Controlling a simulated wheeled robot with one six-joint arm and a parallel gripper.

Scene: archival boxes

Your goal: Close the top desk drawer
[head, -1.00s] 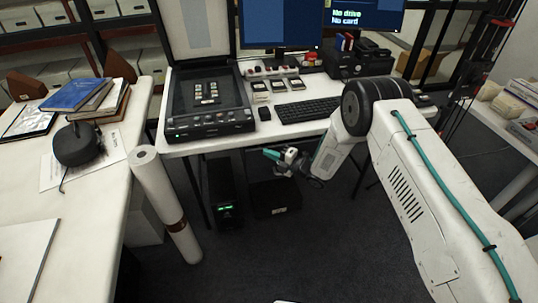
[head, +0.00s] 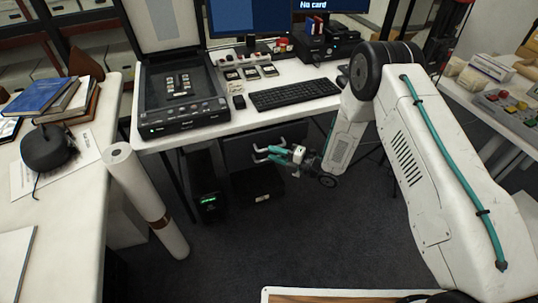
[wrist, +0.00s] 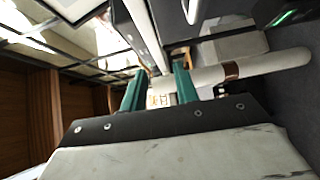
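The white desk (head: 220,112) stands ahead. Under its top, a dark grey drawer front (head: 236,149) shows in the head view, partly behind my gripper. I cannot tell clearly how far the drawer stands out. My gripper (head: 258,155) has teal fingers and is just below the desk's front edge, in front of the dark drawer area. In the wrist view, the two teal fingers of my gripper (wrist: 158,82) are apart with nothing between them. A dark panel (wrist: 180,27) and a metal hook-like piece, perhaps a handle (wrist: 191,12), show above the fingers there.
A black computer tower (head: 205,185) with a green light and a black box (head: 258,187) stand under the desk. A white paper roll (head: 147,200) leans by the left table. A keyboard (head: 293,94) and scanner (head: 180,105) are on the desk. Floor in front is clear.

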